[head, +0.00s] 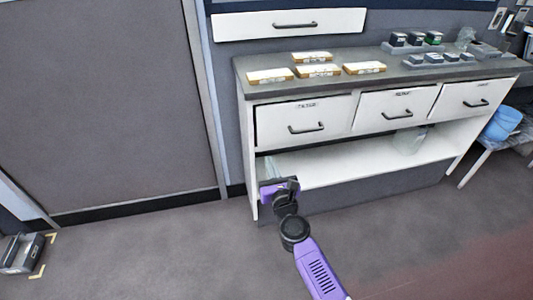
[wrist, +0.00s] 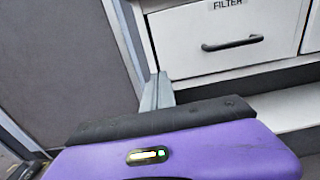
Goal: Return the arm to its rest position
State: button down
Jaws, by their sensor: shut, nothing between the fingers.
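My arm reaches forward from the bottom of the head view, with a purple link and black joints. My gripper (head: 268,170) is at its end, in front of the left part of the cabinet's open lower shelf. In the wrist view, the purple hand with its black bar fills the lower part, and the grey fingers of my gripper (wrist: 156,92) are together and empty. They point toward the area below and left of the drawer labelled FILTER (wrist: 222,40). Whether the hand touches the cabinet cannot be told.
The white cabinet (head: 340,182) has three drawers, the middle and right ones slightly tilted in view. Yellow-edged boxes (head: 318,70) and dark blocks (head: 415,38) stand on top. A blue bucket (head: 503,122) is at right. A grey tray (head: 22,253) lies on the floor at left; floor between is clear.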

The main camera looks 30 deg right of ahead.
notch_tip(320, 180, up, 5)
jog(key=s+a+n+t, duration=0.1)
jog(key=s+n, duration=0.1)
jog(key=n, duration=0.7)
jog(key=s+a+r+n+g+y+p, duration=0.1)
jog(key=s+a+r+n+p, duration=0.2)
jog(key=s+n, duration=0.7)
jog(key=s+a+r+n+g+y+p, duration=0.1)
jog(key=s+a+r+n, duration=0.3)
jog(key=s+n, duration=0.6)
jog(key=s+a+r+n+g+y+p, duration=0.1)
jog(key=s+a+r+n+y+p, duration=0.2)
jog(key=s+n, duration=0.7)
jog(key=s+r+p, duration=0.1)
jog(key=s+r, duration=0.1)
jog(key=s, duration=1.4)
jog(key=shift+a+g+p, duration=0.2)
jog(key=shift+g+p, duration=0.1)
jog(key=shift+p, duration=0.05)
jog(key=shift+d, duration=0.1)
